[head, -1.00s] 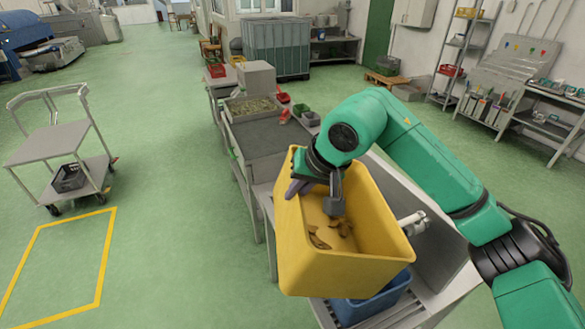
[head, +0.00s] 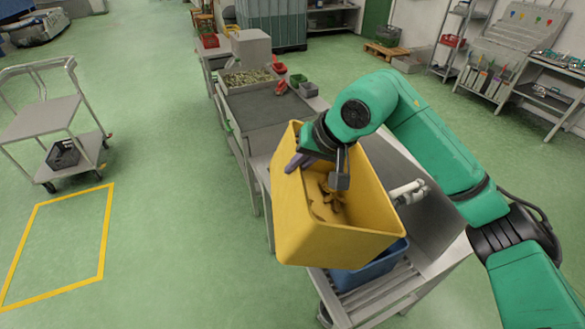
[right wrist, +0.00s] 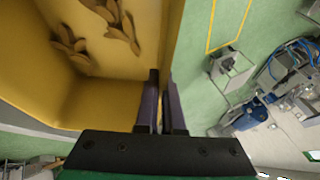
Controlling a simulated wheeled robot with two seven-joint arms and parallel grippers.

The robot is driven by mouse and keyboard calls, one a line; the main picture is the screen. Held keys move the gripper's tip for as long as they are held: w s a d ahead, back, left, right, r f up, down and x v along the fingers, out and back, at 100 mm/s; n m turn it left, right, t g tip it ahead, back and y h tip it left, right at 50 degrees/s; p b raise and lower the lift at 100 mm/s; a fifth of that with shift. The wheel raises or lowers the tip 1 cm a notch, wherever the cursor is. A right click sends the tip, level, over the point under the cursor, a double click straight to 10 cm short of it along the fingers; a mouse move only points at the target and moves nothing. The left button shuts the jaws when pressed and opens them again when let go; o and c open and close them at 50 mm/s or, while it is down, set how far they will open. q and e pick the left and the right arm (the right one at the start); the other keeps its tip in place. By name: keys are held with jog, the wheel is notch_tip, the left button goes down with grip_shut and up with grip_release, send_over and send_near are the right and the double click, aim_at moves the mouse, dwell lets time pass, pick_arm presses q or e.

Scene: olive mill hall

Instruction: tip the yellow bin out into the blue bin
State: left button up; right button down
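My right gripper (head: 318,168) is shut on the bin's far left wall, one finger inside and one outside. In the right wrist view the fingers (right wrist: 160,108) pinch the yellow wall. The blue bin sits on a slatted surface, mostly hidden behind and below the yellow bin. My left gripper is not in view.
The slatted metal bench (head: 385,300) carries the blue bin. A white pipe-like part (head: 408,191) sits just right of the yellow bin. A grey-topped table (head: 262,122) with an olive tray (head: 248,79) stands behind. A trolley (head: 50,118) stands left on open floor.

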pick_arm(q)
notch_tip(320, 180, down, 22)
jog(key=b, duration=2.2)
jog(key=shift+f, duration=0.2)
pick_arm(e)
jog(key=d+m+t+y, duration=0.2)
jog(key=d+m+y, duration=0.2)
jog(key=d+y, duration=0.9)
jog(key=d, duration=0.8)
jog(key=shift+w+d+r+y, duration=0.25)
jog(key=shift+w+r+y, duration=0.05)
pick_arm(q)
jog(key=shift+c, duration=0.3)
